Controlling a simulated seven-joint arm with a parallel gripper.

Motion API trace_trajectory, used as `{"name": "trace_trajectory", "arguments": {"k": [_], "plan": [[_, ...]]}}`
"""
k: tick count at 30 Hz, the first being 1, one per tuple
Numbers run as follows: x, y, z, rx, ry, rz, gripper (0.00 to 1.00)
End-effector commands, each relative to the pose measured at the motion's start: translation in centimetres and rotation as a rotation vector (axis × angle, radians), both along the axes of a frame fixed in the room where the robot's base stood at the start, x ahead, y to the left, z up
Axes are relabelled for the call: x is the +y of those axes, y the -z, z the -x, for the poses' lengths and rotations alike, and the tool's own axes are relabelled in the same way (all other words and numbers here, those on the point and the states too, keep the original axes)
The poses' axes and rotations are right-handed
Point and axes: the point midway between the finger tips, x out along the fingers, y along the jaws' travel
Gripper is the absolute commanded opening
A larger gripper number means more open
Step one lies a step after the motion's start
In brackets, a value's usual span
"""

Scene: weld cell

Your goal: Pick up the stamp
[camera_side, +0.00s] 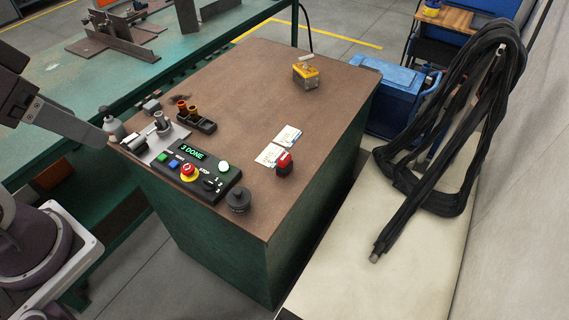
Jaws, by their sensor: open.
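The stamp (284,164), a small block with a red top and a dark body, stands upright on the brown worktop near its right front edge. It is beside two white and blue cards. My gripper (98,136) comes in from the left edge of the picture, with a grey finger-like part pointing down and right. It is open, holds nothing that I can see, and is well to the left of the stamp. Much of it is cut off by the picture's edge.
A control box (200,172) reading "3 DONE" stands left of the stamp, with a black knob-like piece (238,200) in front. The cards (278,146) lie behind the stamp. A yellow-topped block (305,75) sits farther back. The worktop's middle (255,95) is clear.

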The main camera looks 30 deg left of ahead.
Motion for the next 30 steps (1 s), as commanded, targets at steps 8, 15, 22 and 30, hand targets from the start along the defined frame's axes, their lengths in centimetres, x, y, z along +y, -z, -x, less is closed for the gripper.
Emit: {"name": "trace_trajectory", "arguments": {"k": [8, 15, 22, 30], "plan": [[0.0, -0.1, -0.1, 0.002, -0.004, 0.003, 0.67], [-1.5, -2.2, -9.4, 0.130, -0.308, 0.193, 0.67], [-5.7, 4.5, -24.6, 0.308, -0.853, 0.362, 0.67], [-10.9, 21.8, -33.5, 0.388, -1.412, 0.388, 0.67]]}}
